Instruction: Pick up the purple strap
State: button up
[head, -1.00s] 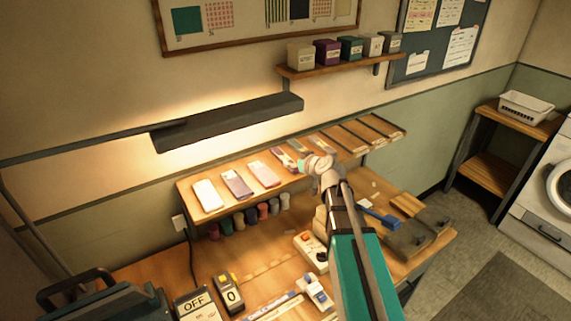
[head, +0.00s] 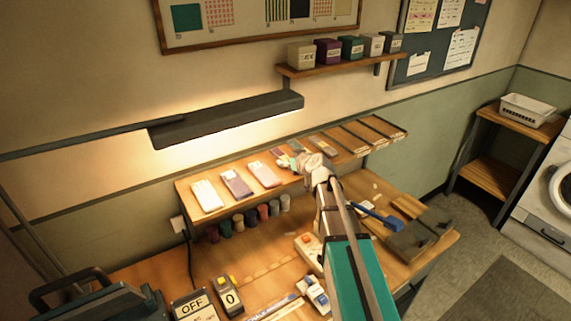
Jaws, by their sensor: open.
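Several flat items lie in a row on the raised wooden shelf (head: 345,155). No strap can be told clearly among them. A muted purple flat piece (head: 237,184) lies between a white one (head: 206,196) and a pink one (head: 265,174). Another small purplish item (head: 282,160) shows at the tip of my gripper and is partly hidden by it. My gripper (head: 299,161) is over the middle of the shelf, open. I cannot tell whether it touches anything there.
Dark dividers mark slots on the shelf's right part. Coloured spools (head: 249,218) stand below it. A lamp bar (head: 228,120) hangs above the left part.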

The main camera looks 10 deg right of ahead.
jog(key=shift+w+a+f, duration=0.25)
jog(key=shift+w, duration=0.3)
jog(key=shift+c, duration=0.2)
jog(key=c, duration=1.2)
jog(key=shift+r, duration=0.2)
